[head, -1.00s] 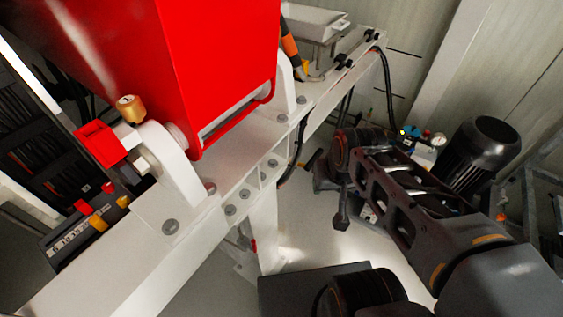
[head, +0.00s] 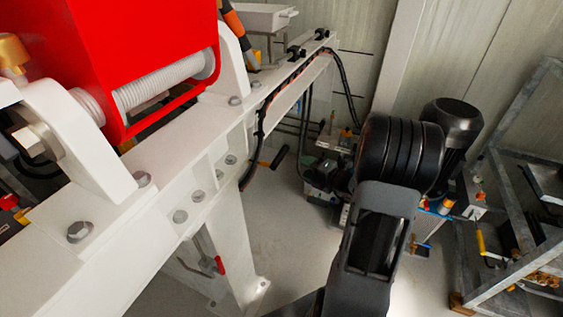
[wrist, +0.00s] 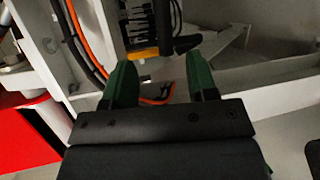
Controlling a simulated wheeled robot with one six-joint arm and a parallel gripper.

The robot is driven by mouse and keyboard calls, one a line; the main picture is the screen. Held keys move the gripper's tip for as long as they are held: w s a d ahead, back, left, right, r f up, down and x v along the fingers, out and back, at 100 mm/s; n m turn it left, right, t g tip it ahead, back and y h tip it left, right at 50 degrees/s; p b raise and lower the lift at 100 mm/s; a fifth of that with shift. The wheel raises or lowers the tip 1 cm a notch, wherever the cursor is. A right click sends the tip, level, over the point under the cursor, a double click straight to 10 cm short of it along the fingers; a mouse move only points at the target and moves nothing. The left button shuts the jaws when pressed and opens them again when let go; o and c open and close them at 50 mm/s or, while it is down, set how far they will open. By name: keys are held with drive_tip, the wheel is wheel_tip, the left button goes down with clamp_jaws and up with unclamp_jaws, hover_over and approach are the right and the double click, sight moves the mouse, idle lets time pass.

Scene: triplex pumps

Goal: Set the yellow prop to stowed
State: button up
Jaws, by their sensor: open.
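Which part is the yellow prop is not certain. In the wrist view a yellow-orange bar (wrist: 143,53) lies just beyond my gripper (wrist: 159,60), beside a black handle (wrist: 184,44). My gripper has two green fingers that stand apart, with nothing held between them. In the head view a small orange-yellow lever (head: 264,164) with a black grip sticks out beside the white beam. A separate yellow handle (head: 481,241) shows on the metal frame at the right. My gripper is not visible in the head view; my arm hides part of the floor and equipment.
A red housing (head: 120,50) sits on the white beam (head: 160,185) at the left. Black and orange cables (wrist: 85,40) run close to my left finger. A dark motor (head: 455,120) and a grey metal frame (head: 530,110) stand at the right. Bare floor shows between.

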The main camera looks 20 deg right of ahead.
sight(282, 155)
drive_tip(key=shift+m+h, duration=0.3)
drive_tip(key=shift+m, duration=0.2)
drive_tip(key=x, duration=0.4)
drive_tip(key=b+x, duration=0.1)
drive_tip(key=x, duration=0.4)
drive_tip(key=d+b+x, duration=0.1)
drive_tip(key=x, duration=0.3)
drive_tip(key=shift+w+a, duration=0.1)
drive_tip(key=shift+w, duration=0.3)
clamp_jaws()
